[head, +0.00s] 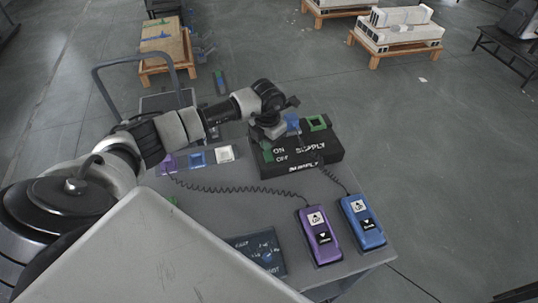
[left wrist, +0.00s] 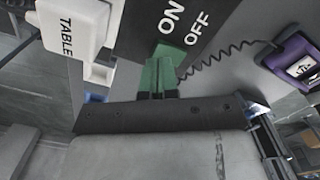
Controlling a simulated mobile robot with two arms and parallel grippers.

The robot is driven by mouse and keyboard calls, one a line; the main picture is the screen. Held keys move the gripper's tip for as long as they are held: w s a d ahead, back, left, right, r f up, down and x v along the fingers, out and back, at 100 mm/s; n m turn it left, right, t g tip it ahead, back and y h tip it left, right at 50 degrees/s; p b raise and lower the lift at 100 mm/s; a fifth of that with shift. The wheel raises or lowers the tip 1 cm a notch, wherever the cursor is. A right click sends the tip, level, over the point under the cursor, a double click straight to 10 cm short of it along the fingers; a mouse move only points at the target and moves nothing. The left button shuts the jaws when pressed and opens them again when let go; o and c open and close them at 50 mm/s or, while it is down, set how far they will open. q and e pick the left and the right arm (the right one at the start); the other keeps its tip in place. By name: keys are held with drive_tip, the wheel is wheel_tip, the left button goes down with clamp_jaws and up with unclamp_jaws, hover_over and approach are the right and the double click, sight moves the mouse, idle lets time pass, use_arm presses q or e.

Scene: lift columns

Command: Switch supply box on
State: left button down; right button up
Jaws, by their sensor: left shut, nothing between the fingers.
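The black supply box (head: 305,163) stands on the grey cart, with SUPPLY, ON and OFF in white on it. A green switch (head: 267,153) sits at its left end beside the ON and OFF marks. In the left wrist view the green switch (left wrist: 163,68) is right in front of my fingers, below the lettering on the box (left wrist: 205,12). My left gripper (head: 266,138) is over the left end of the box, shut and empty. Its dark fingertips (left wrist: 157,94) are at or very close to the switch; I cannot tell if they touch. My right gripper is not in view.
Purple (head: 320,238) and blue (head: 362,222) handsets with coiled cords lie on the cart (head: 220,205). A white TABLE plug (left wrist: 75,25) is left of the box. A dark panel (head: 258,251) lies at the front. Pallets (head: 400,40) stand behind on the floor.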

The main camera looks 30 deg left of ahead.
use_arm(q)
drive_tip(key=shift+f+b, duration=1.15)
drive_tip(key=shift+f, duration=0.25)
idle(0.9)
drive_tip(key=shift+s, duration=0.1)
drive_tip(key=shift+r+p, duration=0.7)
drive_tip(key=shift+r, duration=0.2)
drive_tip(key=shift+r+p, duration=1.7)
drive_tip(key=shift+r, duration=1)
drive_tip(key=shift+f, duration=0.1)
